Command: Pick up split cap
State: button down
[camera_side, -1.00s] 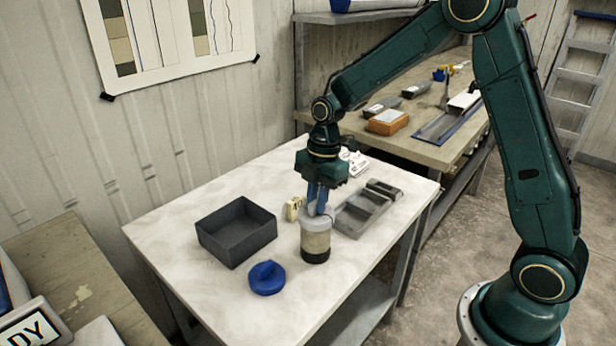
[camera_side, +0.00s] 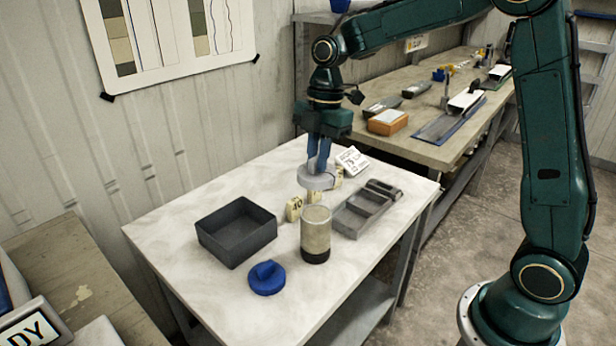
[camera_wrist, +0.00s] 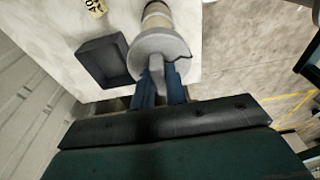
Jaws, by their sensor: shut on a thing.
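The split cap (camera_side: 316,181) is a grey round cap with a raised grip on top. My gripper (camera_side: 318,165) has its blue fingers shut on that grip and holds the cap in the air. The cap is above and apart from the core liner (camera_side: 316,235), a beige cylinder with a dark base standing upright on the white table. In the wrist view the cap (camera_wrist: 160,47) sits between my fingers (camera_wrist: 159,90), with a jagged notch at its right edge. The liner (camera_wrist: 157,16) shows partly behind it.
A blue cap (camera_side: 267,278) lies at the table's front. An open dark box (camera_side: 237,240) stands left of the liner, a grey compartment tray (camera_side: 366,210) to its right. Small yellow number blocks (camera_side: 293,209) and a white card (camera_side: 352,160) are behind. A wooden bench (camera_side: 430,148) stands behind right.

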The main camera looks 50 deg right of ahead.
notch_tip(320, 180, up, 9)
dwell(0.3)
